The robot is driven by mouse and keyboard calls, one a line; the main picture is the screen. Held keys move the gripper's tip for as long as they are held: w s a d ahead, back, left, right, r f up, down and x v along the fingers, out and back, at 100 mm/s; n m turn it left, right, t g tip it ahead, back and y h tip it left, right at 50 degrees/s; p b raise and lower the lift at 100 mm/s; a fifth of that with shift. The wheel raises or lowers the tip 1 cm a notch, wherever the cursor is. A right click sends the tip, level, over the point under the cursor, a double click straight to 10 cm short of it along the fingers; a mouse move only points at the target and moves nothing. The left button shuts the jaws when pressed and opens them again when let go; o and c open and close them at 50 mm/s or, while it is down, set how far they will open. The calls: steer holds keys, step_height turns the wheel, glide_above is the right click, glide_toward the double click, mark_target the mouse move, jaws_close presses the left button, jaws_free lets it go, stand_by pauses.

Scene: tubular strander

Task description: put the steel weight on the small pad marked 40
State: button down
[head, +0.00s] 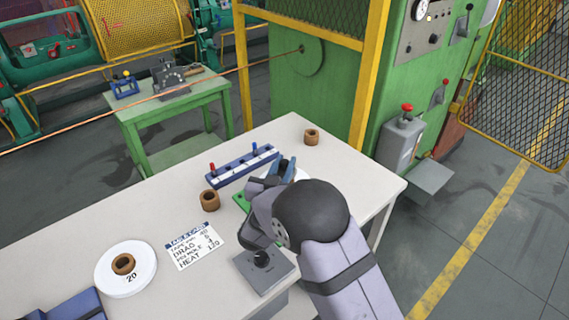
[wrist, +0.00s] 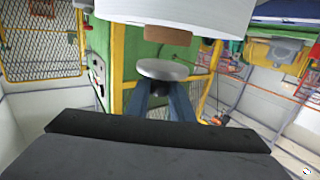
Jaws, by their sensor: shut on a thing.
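My gripper (head: 287,168) is over the table beside the blue rail. In the wrist view its blue fingers (wrist: 165,100) are shut on a pale grey round disc, which looks like the steel weight (wrist: 162,69). A larger white round surface (wrist: 180,15) fills the top of the wrist view, apart from the weight in the picture. I cannot tell how high the weight is.
The blue rail (head: 243,166) with red and blue pins lies left of my gripper. Brown rings stand on the table (head: 209,201) (head: 311,137) and on the pad marked 20 (head: 131,280). A printed card (head: 195,246) and a grey plate with black knob (head: 263,271) lie nearby.

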steer(key=shift+f+b, duration=0.75)
steer(key=shift+f, duration=0.4)
steer(key=c, duration=1.5)
jaws_free()
steer(key=shift+f, duration=0.15)
steer(key=shift+s, duration=0.1)
steer(key=shift+s+a+r+b, duration=0.1)
steer(key=shift+s+a+b, duration=0.2)
steer(key=shift+s, duration=0.9)
steer(key=shift+s+a+r+b, duration=0.15)
steer(key=shift+s+b, duration=0.25)
steer(key=shift+s, duration=0.75)
steer(key=shift+s+a+r+b, duration=0.1)
steer(key=shift+s+a+b, duration=0.2)
steer(key=shift+s, duration=0.9)
